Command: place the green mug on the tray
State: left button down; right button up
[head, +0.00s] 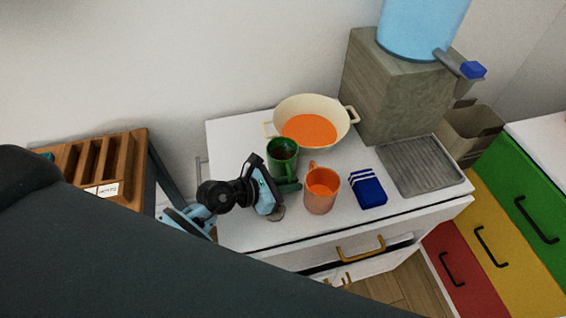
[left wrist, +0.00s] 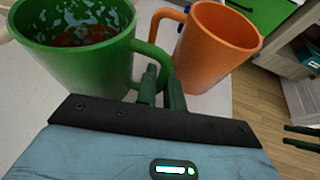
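The green mug (head: 283,158) is on or just above the white counter, upright, with dark contents, left of the orange mug. It fills the upper left of the left wrist view (left wrist: 75,55), with its handle towards my fingers. My left gripper (head: 288,187) is at the handle. In the left wrist view its two fingers (left wrist: 162,88) are close together with the handle between them. Whether the mug's base touches the counter is not clear. The grey ridged tray (head: 423,166) lies empty at the counter's right. My right gripper is not in view.
The orange mug (head: 321,190) stands close by my left gripper. A blue striped packet (head: 367,189) lies between it and the tray. A cream pan (head: 338,118) with orange contents is behind. A wooden block (head: 393,92) bearing a blue dispenser (head: 420,25) stands behind the tray.

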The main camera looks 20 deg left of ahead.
aim_at(289, 177)
pick_arm(q)
jog(key=shift+r, duration=0.1)
dwell(0.4)
